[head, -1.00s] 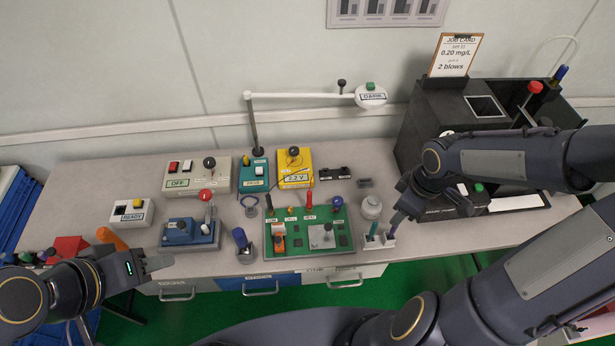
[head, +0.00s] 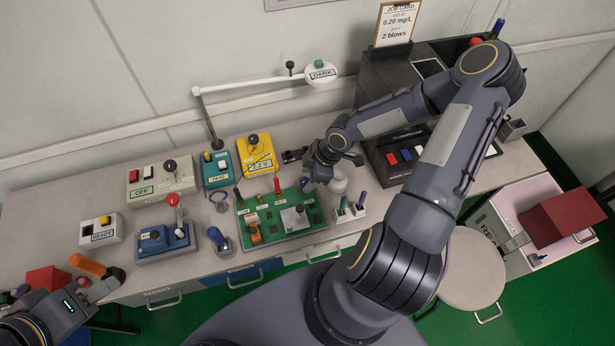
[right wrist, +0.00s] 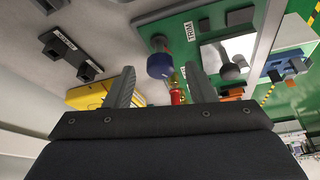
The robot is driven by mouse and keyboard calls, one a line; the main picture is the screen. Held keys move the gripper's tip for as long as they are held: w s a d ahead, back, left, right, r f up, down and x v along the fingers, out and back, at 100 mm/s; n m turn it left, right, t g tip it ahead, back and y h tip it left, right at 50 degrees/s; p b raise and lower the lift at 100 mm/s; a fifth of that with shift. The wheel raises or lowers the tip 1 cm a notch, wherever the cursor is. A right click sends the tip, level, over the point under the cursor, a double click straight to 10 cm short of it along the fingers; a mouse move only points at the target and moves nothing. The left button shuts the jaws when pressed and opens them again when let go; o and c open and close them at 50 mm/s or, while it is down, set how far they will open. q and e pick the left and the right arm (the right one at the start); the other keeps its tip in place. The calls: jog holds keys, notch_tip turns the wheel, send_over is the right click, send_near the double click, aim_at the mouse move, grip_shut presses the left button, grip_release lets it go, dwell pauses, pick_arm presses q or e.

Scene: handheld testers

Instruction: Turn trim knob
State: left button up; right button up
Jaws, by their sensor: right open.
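The trim knob is a blue round knob (right wrist: 160,66) beside the TRIM label on the green board (right wrist: 196,14). In the head view the knob (head: 307,186) stands at the board's far right corner. My right gripper (head: 318,176) is just above and beside it, partly covering that corner. In the right wrist view my right gripper (right wrist: 161,82) is open, with the knob in front of the gap between its fingertips. I see no grip on the knob. My left gripper (head: 106,284) is at the lower left by an orange handle (head: 87,264); its finger gap is unclear.
A red-tipped post (right wrist: 177,95) is close to the fingers. A black case (head: 372,92) stands behind my right arm.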

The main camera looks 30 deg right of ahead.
jog(key=shift+a+f, duration=0.15)
jog(key=shift+f, duration=0.2)
jog(key=c, duration=1)
jog(key=shift+o, duration=0.2)
jog(key=shift+w+b, duration=0.1)
jog(key=shift+b, duration=0.3)
jog(key=m+b, duration=0.2)
jog(key=b, duration=0.2)
jog(key=m+t+h+b, duration=0.1)
jog(key=m+b, duration=0.1)
jog(key=b, duration=0.2)
jog(key=shift+a+f, duration=0.1)
jog(key=shift+f, duration=0.1)
jog(key=shift+s+r+m+t+h+b, duration=0.1)
jog(key=shift+r+m+t+h+b, duration=0.1)
jog(key=shift+m+b, duration=0.35)
jog(key=shift+s+r+m+t+h+b, duration=0.1)
jog(key=shift+m+t+b, duration=0.1)
jog(key=shift+m+b, duration=0.35)
jog(key=o, duration=1)
jog(key=shift+c, duration=0.2)
